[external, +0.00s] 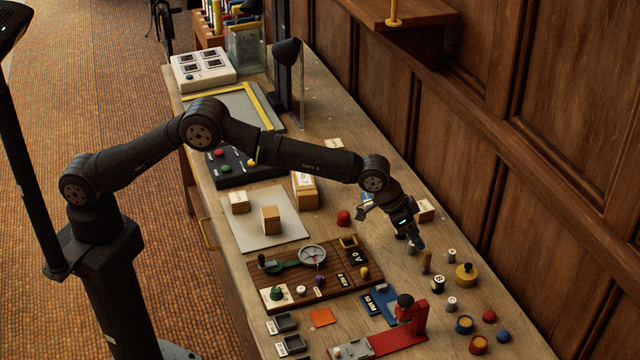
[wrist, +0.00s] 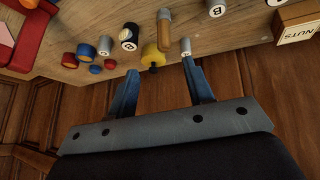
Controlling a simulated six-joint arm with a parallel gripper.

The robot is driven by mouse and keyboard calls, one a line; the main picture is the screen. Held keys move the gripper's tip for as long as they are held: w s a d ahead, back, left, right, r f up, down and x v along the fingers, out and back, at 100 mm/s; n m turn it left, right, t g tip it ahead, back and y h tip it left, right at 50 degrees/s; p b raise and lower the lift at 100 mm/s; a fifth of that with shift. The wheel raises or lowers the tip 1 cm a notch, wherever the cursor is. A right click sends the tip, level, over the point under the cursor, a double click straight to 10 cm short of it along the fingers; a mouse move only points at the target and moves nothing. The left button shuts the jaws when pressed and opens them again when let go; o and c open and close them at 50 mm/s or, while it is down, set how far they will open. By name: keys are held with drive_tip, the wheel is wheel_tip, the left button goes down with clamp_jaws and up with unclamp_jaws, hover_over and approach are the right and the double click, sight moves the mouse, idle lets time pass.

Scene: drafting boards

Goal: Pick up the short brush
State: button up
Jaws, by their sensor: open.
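A small brown wooden piece that looks like the short brush (external: 426,262) stands upright on the table, just right of my gripper (external: 391,222) in the external view. In the wrist view the brush (wrist: 164,32) shows a wooden body and a pale grey end, beyond the fingertips. My gripper (wrist: 159,67) is open, with its two blue fingers apart and nothing held between them. The brush is apart from the fingers. A yellow round piece (wrist: 151,56) shows in the gap between the fingers, farther off, beside the brush.
Lettered white-topped pieces (external: 438,284), a yellow knobbed piece (external: 466,274) and blue and red pieces crowd the near right. A red stand (external: 411,318) and a wooden gauge board (external: 318,277) lie to the left. A labelled box (wrist: 298,22) and the panelled wall (external: 560,200) are close by.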

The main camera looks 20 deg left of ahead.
sight(424, 251)
drive_tip(key=x, duration=0.5)
drive_tip(key=shift+w+f, duration=0.1)
drive_tip(key=shift+f, duration=0.1)
drive_tip(key=shift+a+x, duration=0.2)
drive_tip(key=shift+x, duration=1.7)
drive_tip(key=shift+w+d+f, duration=0.35)
drive_tip(key=shift+d+f, duration=0.05)
drive_tip(key=shift+f, duration=0.3)
clamp_jaws()
